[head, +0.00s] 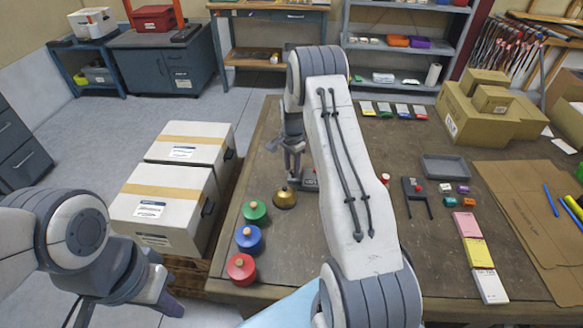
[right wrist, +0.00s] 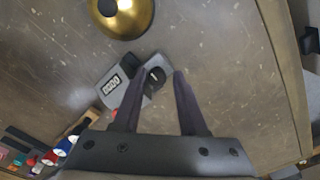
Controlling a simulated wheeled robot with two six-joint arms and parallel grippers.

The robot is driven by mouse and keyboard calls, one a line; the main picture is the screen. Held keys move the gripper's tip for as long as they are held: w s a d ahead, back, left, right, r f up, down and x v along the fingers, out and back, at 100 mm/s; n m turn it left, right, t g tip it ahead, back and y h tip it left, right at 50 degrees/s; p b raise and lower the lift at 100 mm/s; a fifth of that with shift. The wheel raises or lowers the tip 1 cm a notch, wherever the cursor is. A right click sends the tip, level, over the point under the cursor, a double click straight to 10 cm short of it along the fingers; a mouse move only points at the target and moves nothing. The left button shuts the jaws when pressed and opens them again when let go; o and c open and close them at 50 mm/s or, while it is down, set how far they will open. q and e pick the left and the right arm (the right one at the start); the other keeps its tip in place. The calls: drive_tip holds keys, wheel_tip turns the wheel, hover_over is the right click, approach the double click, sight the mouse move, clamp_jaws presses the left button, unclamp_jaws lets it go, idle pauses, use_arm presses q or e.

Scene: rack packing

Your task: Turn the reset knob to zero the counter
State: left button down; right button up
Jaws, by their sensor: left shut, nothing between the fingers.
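The counter (right wrist: 112,84) is a small grey device with a white digit display, lying on the table in the right wrist view. I cannot read its digits surely. Its dark round reset knob (right wrist: 155,77) shows between the fingertips of my right gripper (right wrist: 160,74), nearer the left finger. The right gripper is open, with a gap right of the knob. In the head view my right gripper (head: 294,165) points down over the table, and my arm hides most of the counter (head: 309,180). My left gripper (head: 172,302) is shut and empty, low at the left, off the table.
A gold dome-shaped bell (head: 285,198) stands close to the counter, also in the right wrist view (right wrist: 121,14). Green (head: 255,211), blue (head: 249,238) and red (head: 242,268) round pots line the table's left edge. White boxes (head: 165,205) stand left of the table.

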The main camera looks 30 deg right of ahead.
sight(292, 171)
drive_tip(key=shift+d, duration=0.1)
drive_tip(key=shift+r, duration=0.1)
wheel_tip(292, 171, up, 10)
drive_tip(key=b, duration=0.1)
drive_tip(key=shift+r+b, duration=0.15)
drive_tip(key=shift+b, duration=0.15)
idle(0.4)
drive_tip(key=s+a+r+n, duration=0.3)
drive_tip(key=s+a+n, duration=0.1)
drive_tip(key=a, duration=0.4)
drive_tip(key=s+a+r+n, duration=0.3)
drive_tip(key=s+a+n, duration=0.1)
drive_tip(key=a, duration=0.5)
drive_tip(key=s+a+r+n, duration=0.3)
drive_tip(key=a+r+n, duration=0.1)
drive_tip(key=a, duration=0.4)
drive_tip(key=s+a+n, duration=0.2)
drive_tip(key=s+n, duration=0.2)
drive_tip(key=s, duration=0.3)
drive_tip(key=s+a+n, duration=0.2)
drive_tip(key=s+n, duration=0.2)
drive_tip(key=s, duration=0.4)
drive_tip(key=s+a+n+y, duration=0.1)
drive_tip(key=s+a+n, duration=0.2)
drive_tip(key=s, duration=0.5)
drive_tip(key=shift+n, duration=0.5)
